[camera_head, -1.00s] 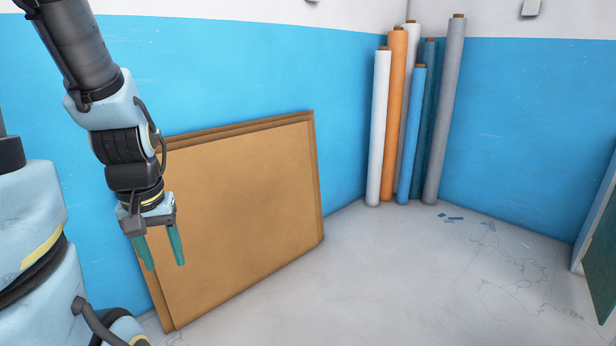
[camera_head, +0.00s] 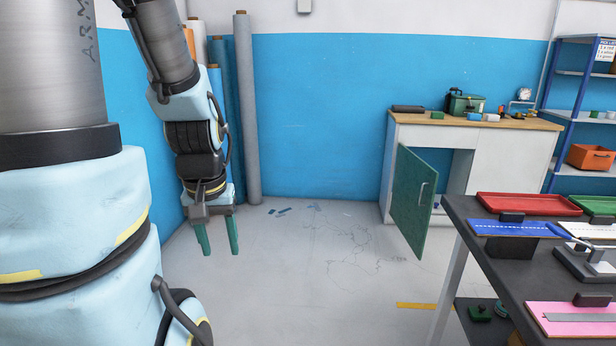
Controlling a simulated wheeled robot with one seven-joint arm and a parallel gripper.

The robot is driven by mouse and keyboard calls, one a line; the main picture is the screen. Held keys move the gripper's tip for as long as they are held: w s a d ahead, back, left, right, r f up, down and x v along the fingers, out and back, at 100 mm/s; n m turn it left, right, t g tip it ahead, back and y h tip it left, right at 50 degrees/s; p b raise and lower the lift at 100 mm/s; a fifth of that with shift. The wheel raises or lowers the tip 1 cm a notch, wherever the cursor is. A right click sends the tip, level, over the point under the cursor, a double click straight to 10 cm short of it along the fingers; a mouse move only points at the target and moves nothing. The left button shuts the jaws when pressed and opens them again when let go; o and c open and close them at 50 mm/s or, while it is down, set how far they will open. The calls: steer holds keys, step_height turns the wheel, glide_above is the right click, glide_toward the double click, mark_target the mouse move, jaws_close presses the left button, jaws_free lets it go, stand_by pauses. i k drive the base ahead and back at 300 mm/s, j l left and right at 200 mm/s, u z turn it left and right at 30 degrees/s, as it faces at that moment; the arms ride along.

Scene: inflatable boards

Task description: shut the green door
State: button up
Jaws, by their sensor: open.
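The green door (camera_head: 413,199) stands open on the white cabinet (camera_head: 497,157) under the wooden worktop against the far blue wall.
A dark table (camera_head: 477,233) with trays and boards fills the right foreground, close to the door's right. Tall rolls (camera_head: 246,110) stand in the corner behind my gripper. Blue shelves (camera_head: 574,100) stand at the far right. The floor (camera_head: 320,270) between gripper and door is open, with small blue scraps.

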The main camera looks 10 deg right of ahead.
mark_target(415, 182)
steer(key=i+l+z, duration=0.15)
steer(key=i+z, duration=0.35)
steer(key=i+j+z, duration=0.1)
steer(key=i+z, duration=0.35)
steer(key=i, duration=0.25)
steer(key=i+j+z, duration=0.3)
steer(key=i+z, duration=0.2)
steer(key=i, duration=0.65)
steer(key=i+j+u, duration=0.25)
steer(key=i, duration=0.6)
steer(key=l, duration=0.1)
